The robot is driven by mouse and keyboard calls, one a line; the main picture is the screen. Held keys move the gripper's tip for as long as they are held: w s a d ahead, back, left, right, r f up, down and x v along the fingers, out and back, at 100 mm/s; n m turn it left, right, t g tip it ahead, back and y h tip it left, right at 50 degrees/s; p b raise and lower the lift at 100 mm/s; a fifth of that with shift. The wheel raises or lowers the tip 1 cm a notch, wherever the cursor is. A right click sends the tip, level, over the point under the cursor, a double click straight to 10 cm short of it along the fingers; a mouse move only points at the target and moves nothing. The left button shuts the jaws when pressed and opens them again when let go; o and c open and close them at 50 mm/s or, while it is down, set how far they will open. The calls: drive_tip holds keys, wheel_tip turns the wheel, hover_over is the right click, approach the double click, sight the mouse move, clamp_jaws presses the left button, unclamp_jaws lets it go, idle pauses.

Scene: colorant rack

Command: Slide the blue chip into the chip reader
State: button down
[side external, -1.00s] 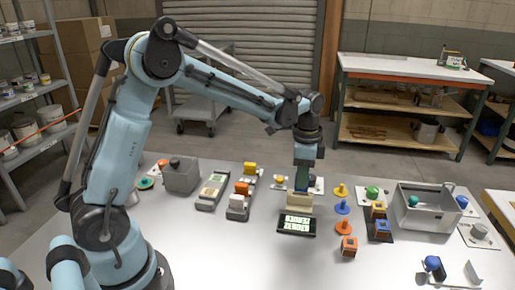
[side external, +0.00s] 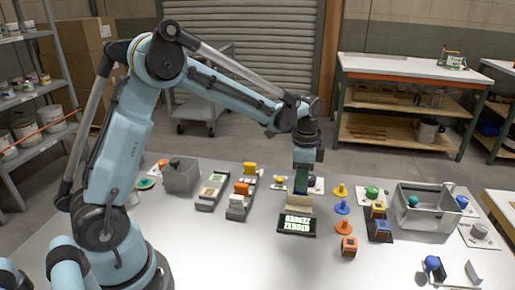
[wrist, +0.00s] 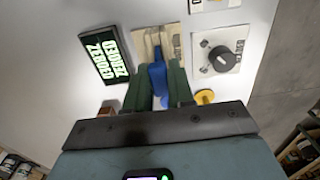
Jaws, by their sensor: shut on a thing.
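My gripper (wrist: 158,76) is shut on the blue chip (wrist: 158,83), which shows between the two dark green fingers in the wrist view. The chip's far end meets the beige chip reader (wrist: 148,42); I cannot tell whether it is inside the slot. In the side view my gripper (side external: 301,190) points down just above the beige reader (side external: 299,201). The fingers mostly hide the chip there. A dark display (side external: 297,225) with glowing green text lies in front of the reader, and it also shows in the wrist view (wrist: 106,55).
Yellow, blue and orange pegs (side external: 343,208) stand close to the right. An orange block (side external: 349,246) is in front of them. A grey open bin (side external: 428,214) stands farther right. Devices with coloured blocks (side external: 240,198) stand to the left. The front of the table is mostly clear.

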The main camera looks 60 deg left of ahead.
drive_tip(key=shift+f, duration=1.1)
drive_tip(key=shift+r, duration=0.1)
drive_tip(key=shift+r, duration=1.45)
drive_tip(key=shift+w, duration=0.1)
drive_tip(key=shift+f, duration=1.55)
idle(0.5)
drive_tip(key=shift+r, duration=1.55)
